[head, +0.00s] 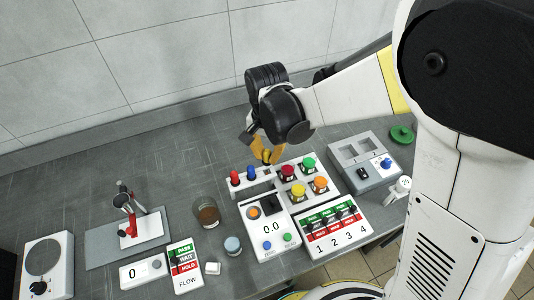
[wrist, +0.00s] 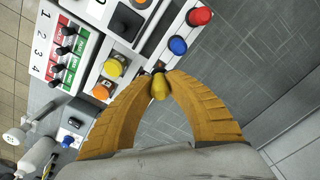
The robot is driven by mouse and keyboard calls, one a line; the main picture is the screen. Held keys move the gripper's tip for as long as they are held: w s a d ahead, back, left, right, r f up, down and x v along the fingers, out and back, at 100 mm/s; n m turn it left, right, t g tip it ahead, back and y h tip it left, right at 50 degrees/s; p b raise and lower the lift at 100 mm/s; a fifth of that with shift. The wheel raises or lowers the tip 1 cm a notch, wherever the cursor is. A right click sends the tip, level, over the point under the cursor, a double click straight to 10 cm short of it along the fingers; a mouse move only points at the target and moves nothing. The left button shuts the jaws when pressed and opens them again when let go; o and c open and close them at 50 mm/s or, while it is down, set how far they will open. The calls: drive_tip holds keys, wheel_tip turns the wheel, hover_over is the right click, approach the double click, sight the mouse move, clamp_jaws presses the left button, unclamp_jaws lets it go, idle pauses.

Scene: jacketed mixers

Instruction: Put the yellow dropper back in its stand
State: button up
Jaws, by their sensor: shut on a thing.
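My gripper (head: 266,157) has orange-yellow fingers and is shut on the yellow dropper (wrist: 158,86). Only the dropper's yellow bulb shows clearly between the fingertips (wrist: 160,74) in the wrist view; its lower part is hidden. The white stand (wrist: 164,49) holds a red dropper (wrist: 199,17) and a blue dropper (wrist: 178,46) in a row. In the head view the red dropper (head: 235,178) and blue dropper (head: 251,173) stand upright, left of my gripper. The held dropper is at or above the stand's right end; I cannot tell whether it is in a hole.
A panel (head: 302,203) with red, green, yellow and orange knobs lies close right of the stand. A brown-filled beaker (head: 207,213) stands left. The bench behind is clear.

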sight(267, 165)
drive_tip(key=shift+f+b, duration=2)
drive_tip(key=shift+f, duration=0.45)
drive_tip(key=o, duration=1.4)
drive_tip(key=shift+c, duration=0.2)
drive_tip(key=shift+r, duration=0.15)
drive_tip(key=shift+r+p, duration=2.05)
drive_tip(key=shift+r, duration=0.9)
